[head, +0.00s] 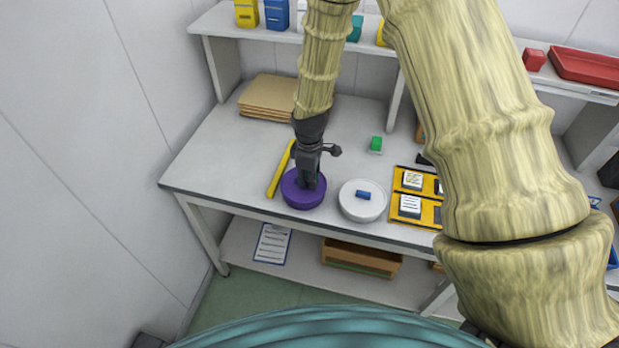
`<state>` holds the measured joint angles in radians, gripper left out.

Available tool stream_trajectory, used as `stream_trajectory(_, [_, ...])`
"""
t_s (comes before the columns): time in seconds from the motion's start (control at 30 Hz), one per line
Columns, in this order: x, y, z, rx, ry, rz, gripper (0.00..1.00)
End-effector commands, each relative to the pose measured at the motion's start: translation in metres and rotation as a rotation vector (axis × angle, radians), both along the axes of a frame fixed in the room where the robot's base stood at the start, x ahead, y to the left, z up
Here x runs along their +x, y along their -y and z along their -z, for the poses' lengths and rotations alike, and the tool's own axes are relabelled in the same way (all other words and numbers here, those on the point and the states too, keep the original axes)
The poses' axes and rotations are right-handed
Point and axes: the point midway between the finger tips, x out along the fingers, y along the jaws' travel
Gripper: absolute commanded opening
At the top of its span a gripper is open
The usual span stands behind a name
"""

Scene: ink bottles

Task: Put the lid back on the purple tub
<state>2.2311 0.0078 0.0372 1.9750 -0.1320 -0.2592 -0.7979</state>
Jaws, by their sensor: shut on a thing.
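A round purple tub (303,199) stands near the front edge of the table, with purple showing all round its top. My gripper (311,184) points down at the middle of this purple top and is shut on what looks like the purple lid (290,183). The fingers hide the part they grip. Lid and tub share one colour, so I cannot tell whether the lid is seated or just above the rim.
A round white tub (362,208) with a small blue piece (363,195) on top stands close on the right. A yellow bar (280,168) lies close on the left. Yellow trays (415,210) lie further right. The table's left part (215,160) is clear.

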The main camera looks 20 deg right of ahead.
Motion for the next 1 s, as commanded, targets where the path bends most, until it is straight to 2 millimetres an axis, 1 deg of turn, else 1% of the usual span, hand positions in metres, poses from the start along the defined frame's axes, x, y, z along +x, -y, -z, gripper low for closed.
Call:
stream_trajectory(0.23, [0.0001, -0.0001, 0.0001, 0.000, 0.000, 0.000, 0.06])
stream_trajectory(0.3, [0.0001, -0.0001, 0.0001, 0.000, 0.000, 0.000, 0.22])
stream_trajectory(0.4, [0.0001, -0.0001, 0.0001, 0.000, 0.000, 0.000, 0.38])
stream_trajectory(0.6, [0.0001, 0.0000, 0.0000, 0.000, 0.000, 0.000, 0.38])
stream_trajectory(0.63, [0.0001, 0.0000, 0.0001, 0.000, 0.000, 0.000, 0.40])
stream_trajectory(0.73, [0.0001, 0.0000, 0.0000, 0.000, 0.000, 0.000, 0.58])
stream_trajectory(0.77, [0.0001, 0.0000, 0.0000, 0.000, 0.000, 0.000, 0.60])
stream_trajectory(1.0, [0.0001, 0.0000, 0.0000, 0.000, 0.000, 0.000, 0.60])
